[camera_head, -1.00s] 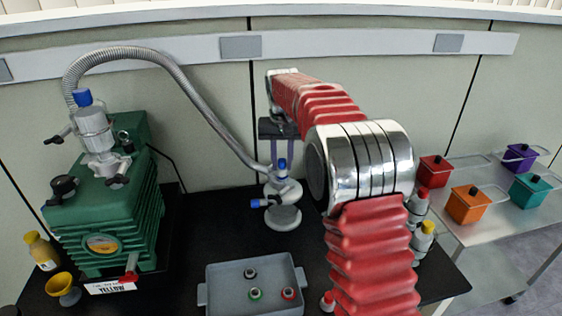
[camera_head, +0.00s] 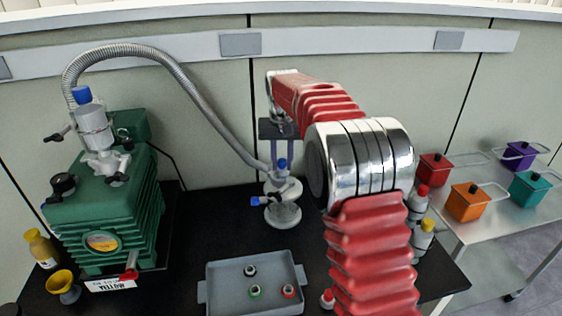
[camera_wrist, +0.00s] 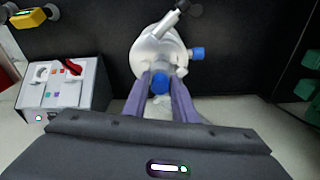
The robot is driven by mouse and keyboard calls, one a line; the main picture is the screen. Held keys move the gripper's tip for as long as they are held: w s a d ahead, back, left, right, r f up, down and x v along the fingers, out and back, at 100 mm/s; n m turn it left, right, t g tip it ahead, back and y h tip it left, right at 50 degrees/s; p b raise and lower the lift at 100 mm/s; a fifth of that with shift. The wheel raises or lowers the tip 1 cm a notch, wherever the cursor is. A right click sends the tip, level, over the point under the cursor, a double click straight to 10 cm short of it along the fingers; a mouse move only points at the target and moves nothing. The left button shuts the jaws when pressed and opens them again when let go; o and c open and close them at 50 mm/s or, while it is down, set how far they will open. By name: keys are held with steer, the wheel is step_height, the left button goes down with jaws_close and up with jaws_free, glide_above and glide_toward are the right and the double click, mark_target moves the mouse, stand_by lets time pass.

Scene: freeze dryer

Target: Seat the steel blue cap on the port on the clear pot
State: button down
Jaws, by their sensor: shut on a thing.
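The clear pot (camera_head: 284,216) stands on the black bench near the back wall, with a pale fitting on top. It also shows in the wrist view (camera_wrist: 146,58). My gripper (camera_head: 282,158) points down over the fitting. In the wrist view its two purple fingers (camera_wrist: 161,84) are shut around a blue cap (camera_wrist: 159,83), which also shows in the head view (camera_head: 282,164). The cap is upright at the top of the fitting; I cannot tell whether it is fully seated. A second blue piece (camera_wrist: 196,53) sticks out from the fitting's side.
A ribbed hose (camera_head: 190,85) runs from the green pump (camera_head: 103,225) to the fitting. A grey tray (camera_head: 222,273) with small ringed pieces lies in front. Bottles (camera_head: 422,240) stand at right. A control box (camera_wrist: 60,88) shows in the wrist view.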

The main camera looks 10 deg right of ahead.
mark_target(282, 159)
steer(key=c, duration=1.4)
jaws_free()
steer(key=shift+o, duration=0.2)
steer(key=shift+a, duration=0.1)
steer(key=shift+a, duration=0.15)
steer(key=shift+w+r, duration=0.1)
steer(key=shift+r, duration=0.1)
steer(key=shift+r, duration=0.4)
steer(key=shift+d+r, duration=0.2)
steer(key=shift+r, duration=2.25)
